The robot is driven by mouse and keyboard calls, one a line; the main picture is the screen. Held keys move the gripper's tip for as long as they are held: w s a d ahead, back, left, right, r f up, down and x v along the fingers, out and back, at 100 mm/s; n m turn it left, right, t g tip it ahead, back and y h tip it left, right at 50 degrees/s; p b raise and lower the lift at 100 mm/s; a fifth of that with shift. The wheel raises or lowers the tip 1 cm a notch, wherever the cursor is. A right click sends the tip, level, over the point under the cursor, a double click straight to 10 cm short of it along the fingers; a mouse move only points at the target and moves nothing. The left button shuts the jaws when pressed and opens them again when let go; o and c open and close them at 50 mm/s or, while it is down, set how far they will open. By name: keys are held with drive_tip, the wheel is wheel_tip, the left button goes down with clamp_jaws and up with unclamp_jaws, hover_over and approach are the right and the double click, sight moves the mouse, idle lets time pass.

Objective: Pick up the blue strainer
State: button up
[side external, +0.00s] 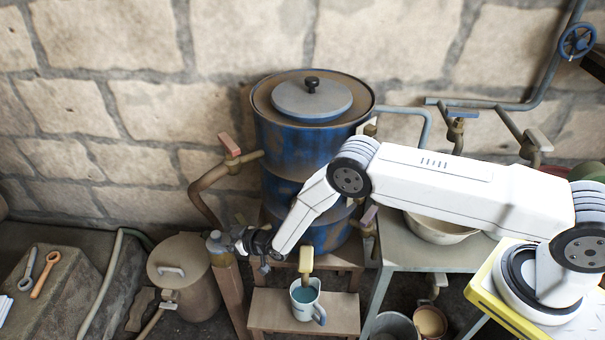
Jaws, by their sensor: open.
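I cannot make out a blue strainer for certain. A small grey-blue part (214,239) sits at the top of a brown post, left of the barrel, and I cannot tell whether it is the strainer. My gripper (235,240) is dark and small in this view, low and left of the barrel, pointing left with its jaws open. Its fingertips are close to the grey-blue part; I cannot tell whether they touch it. Nothing is visibly held.
A blue barrel (290,150) with a grey lid stands behind my arm. A mug (306,300) with blue liquid stands on a low wooden stool (262,313) under a tap. A lidded brown can (190,285) is at left. Pipes and a bowl (440,230) are at right.

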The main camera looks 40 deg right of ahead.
sight(220, 237)
drive_tip(key=shift+x, duration=2.4)
drive_tip(key=shift+s+a, duration=0.1)
drive_tip(key=shift+a, duration=0.1)
clamp_jaws()
